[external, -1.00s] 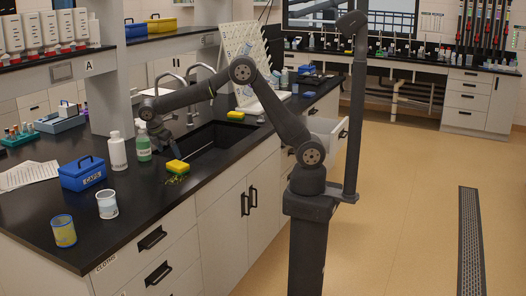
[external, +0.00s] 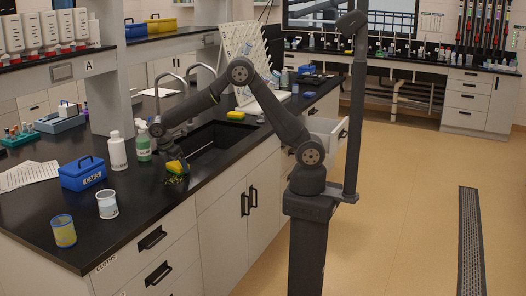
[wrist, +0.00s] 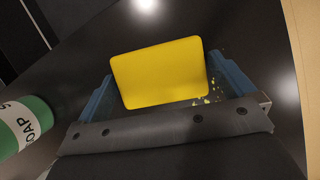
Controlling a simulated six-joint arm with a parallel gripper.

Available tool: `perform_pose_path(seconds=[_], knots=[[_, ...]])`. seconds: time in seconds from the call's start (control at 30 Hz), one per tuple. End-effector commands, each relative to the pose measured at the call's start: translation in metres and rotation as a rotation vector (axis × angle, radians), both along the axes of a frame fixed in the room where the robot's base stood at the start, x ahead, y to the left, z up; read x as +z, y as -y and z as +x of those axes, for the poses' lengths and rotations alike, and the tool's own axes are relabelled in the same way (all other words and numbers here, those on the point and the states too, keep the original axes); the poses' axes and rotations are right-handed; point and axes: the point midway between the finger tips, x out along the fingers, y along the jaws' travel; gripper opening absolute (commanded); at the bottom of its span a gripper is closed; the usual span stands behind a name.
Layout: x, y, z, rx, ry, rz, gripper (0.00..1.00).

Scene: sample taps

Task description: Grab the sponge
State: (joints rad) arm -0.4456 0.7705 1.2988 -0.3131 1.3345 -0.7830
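The sponge (wrist: 160,73) is a yellow block with its broad yellow face towards the wrist camera. In the external view the sponge (external: 176,166) is at the counter's front edge, by the sink, with green and yellow bits under it. My gripper (wrist: 164,68) is down over it, with one blue finger on its left and one on its right. The fingers are apart and small dark gaps show beside the sponge towards the finger bases. Contact near the tips is hidden. The sponge sits slightly turned between the fingers.
A green soap bottle (external: 143,143) and a white bottle (external: 117,151) stand left of my gripper; the soap bottle (wrist: 28,122) is close in the wrist view. The sink (external: 213,140) is behind. A blue box (external: 83,174) and two cups stand further left. Another yellow sponge (external: 235,115) lies behind the sink.

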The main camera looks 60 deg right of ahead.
Motion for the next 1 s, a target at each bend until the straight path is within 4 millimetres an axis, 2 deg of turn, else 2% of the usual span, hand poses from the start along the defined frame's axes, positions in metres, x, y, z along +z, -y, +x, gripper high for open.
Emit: perform_pose_path(seconds=[0.03, 0.17, 0.57, 0.67, 0.8, 1.0], knots=[[0.0, 0.0, 0.0, 0.0, 0.0, 0.0, 0.88], [0.0, 0.0, 0.0, 0.0, 0.0, 0.0, 0.65], [0.007, -0.001, 0.001, 0.0, 0.001, 0.001, 0.64], [0.017, 0.0, 0.0, 0.001, 0.001, 0.001, 0.64], [0.041, -0.001, 0.001, 0.001, 0.002, 0.002, 0.64], [0.069, 0.044, -0.009, -0.004, 0.002, 0.001, 0.64]])
